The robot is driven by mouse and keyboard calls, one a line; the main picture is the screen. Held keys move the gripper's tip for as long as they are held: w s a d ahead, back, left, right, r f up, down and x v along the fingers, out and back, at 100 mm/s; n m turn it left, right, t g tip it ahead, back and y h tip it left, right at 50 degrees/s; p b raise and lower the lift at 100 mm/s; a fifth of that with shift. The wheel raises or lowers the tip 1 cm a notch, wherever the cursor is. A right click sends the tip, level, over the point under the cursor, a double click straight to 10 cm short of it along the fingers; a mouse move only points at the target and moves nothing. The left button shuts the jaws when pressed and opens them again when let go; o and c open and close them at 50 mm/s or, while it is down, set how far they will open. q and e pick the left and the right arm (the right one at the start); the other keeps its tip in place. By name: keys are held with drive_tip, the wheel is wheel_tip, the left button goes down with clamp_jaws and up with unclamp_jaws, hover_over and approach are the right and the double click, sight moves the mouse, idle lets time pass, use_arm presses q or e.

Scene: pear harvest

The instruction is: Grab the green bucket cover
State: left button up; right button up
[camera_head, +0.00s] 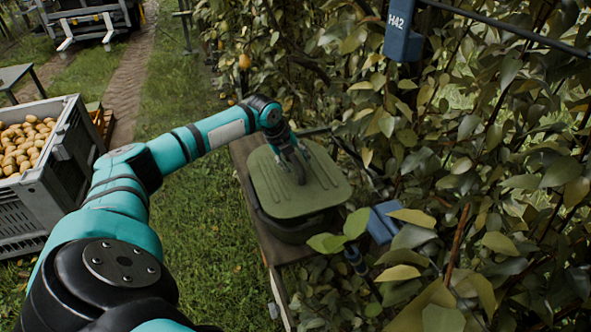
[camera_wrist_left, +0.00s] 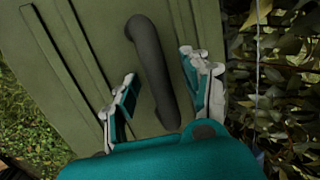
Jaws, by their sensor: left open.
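The green bucket cover (camera_head: 318,192) lies on a dark bucket (camera_head: 290,229) on a wooden bench, in the middle of the head view. My left gripper (camera_head: 296,172) is over the cover, at its dark handle. In the left wrist view the ribbed green cover (camera_wrist_left: 72,55) fills much of the picture. Its dark curved handle (camera_wrist_left: 152,62) runs between the two open fingers of my left gripper (camera_wrist_left: 160,93). The fingers stand on both sides of the handle, with a gap on each side. My right gripper is not in view.
The wooden bench (camera_head: 243,155) carries the bucket. Dense foliage (camera_head: 480,150) and a blue H42 tag (camera_head: 402,38) are at the right. Grass (camera_head: 205,225) lies open between crate and bench.

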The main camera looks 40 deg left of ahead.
use_arm(q)
clamp_jaws()
idle(0.3)
drive_tip(key=shift+r, duration=0.1)
